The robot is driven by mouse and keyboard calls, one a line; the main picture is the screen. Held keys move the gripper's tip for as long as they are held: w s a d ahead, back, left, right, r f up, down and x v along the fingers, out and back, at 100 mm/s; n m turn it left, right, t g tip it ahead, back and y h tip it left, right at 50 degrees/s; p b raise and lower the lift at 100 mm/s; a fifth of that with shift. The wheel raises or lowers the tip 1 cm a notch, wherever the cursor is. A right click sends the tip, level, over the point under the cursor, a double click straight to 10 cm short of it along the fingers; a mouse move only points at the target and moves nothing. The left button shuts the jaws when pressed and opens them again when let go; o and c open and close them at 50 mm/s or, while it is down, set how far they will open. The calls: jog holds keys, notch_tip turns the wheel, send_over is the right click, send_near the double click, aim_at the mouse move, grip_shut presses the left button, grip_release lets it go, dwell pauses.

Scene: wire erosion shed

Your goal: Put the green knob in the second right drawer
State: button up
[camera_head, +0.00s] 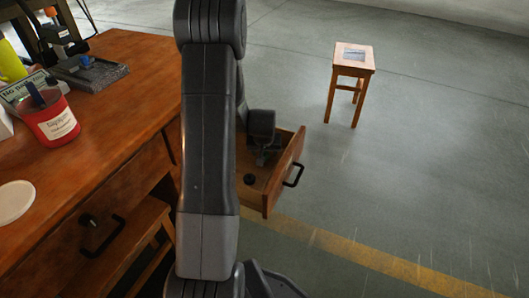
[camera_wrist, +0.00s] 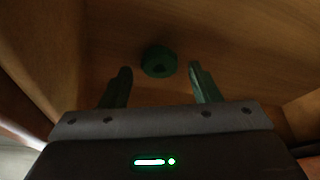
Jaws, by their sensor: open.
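The green knob (camera_wrist: 158,61) lies on the bottom of an open wooden drawer (camera_head: 285,170), dim in the wrist view. In the head view it is a small dark round thing (camera_head: 249,179) in the near part of the drawer. My gripper (camera_wrist: 160,72) is open and empty, its two fingers pointing at the knob, with the knob just beyond and between the tips. In the head view my gripper (camera_head: 266,153) is over or inside the drawer. My arm hides where the drawer meets the desk.
The wooden desk (camera_head: 125,100) fills the left, with a red pot (camera_head: 52,122), a white disc (camera_head: 15,201) and a grey block (camera_head: 90,72) on it. A shut drawer front with a black handle (camera_head: 102,237) faces me. A stool (camera_head: 354,62) stands on open floor at right.

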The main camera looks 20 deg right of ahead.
jog(key=p+v, duration=0.2)
jog(key=v, duration=0.8)
jog(key=shift+r+p, duration=0.3)
jog(key=shift+p, duration=0.05)
jog(key=shift+s, duration=0.1)
dwell(0.4)
